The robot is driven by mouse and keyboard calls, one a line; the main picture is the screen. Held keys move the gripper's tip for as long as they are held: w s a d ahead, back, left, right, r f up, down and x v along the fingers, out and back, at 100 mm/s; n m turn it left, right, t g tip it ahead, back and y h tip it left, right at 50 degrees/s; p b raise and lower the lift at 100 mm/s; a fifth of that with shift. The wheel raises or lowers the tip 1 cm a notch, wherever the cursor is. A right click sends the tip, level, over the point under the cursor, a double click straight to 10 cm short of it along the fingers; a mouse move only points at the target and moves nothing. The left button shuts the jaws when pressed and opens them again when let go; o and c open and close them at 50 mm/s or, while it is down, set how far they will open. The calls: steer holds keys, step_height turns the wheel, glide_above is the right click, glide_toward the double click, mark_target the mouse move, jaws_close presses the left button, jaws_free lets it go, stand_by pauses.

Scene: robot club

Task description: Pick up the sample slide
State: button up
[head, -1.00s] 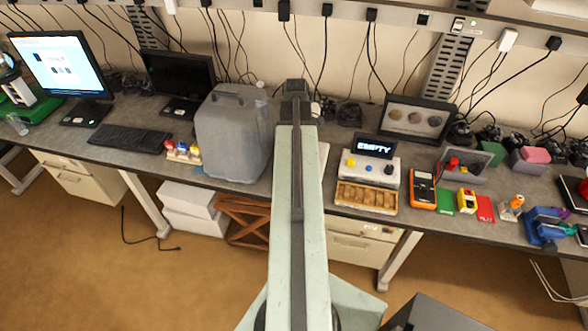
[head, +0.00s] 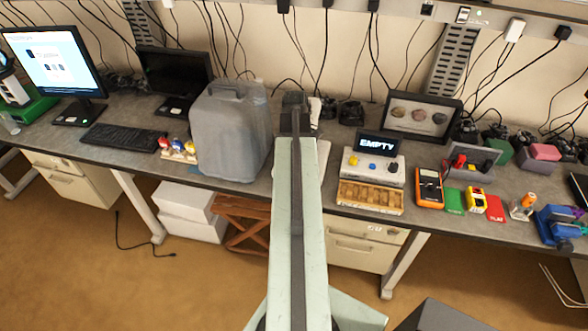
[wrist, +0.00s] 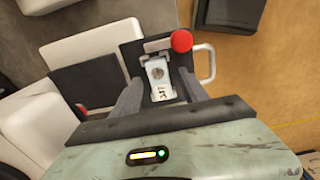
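The sample slide (wrist: 160,80) appears in the wrist view as a small pale piece with a round spot and dark writing. It lies on a dark plate below a grey clip (wrist: 158,46) and a red knob (wrist: 181,41). My gripper (wrist: 159,82) is open, with one dark finger on each side of the slide; I cannot tell whether they touch it. In the head view my gripper (head: 294,101) is at the far end of my arm, over the bench, and the slide is hidden there.
A grey covered case (head: 228,135) stands close left of my arm. An EMPTY display (head: 378,147) and wooden tray (head: 369,197) are to the right, with an orange multimeter (head: 429,187) beyond. White blocks (wrist: 92,48) lie left in the wrist view.

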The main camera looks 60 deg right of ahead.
jaws_close()
step_height(320, 180, up, 10)
steer(key=p, duration=1)
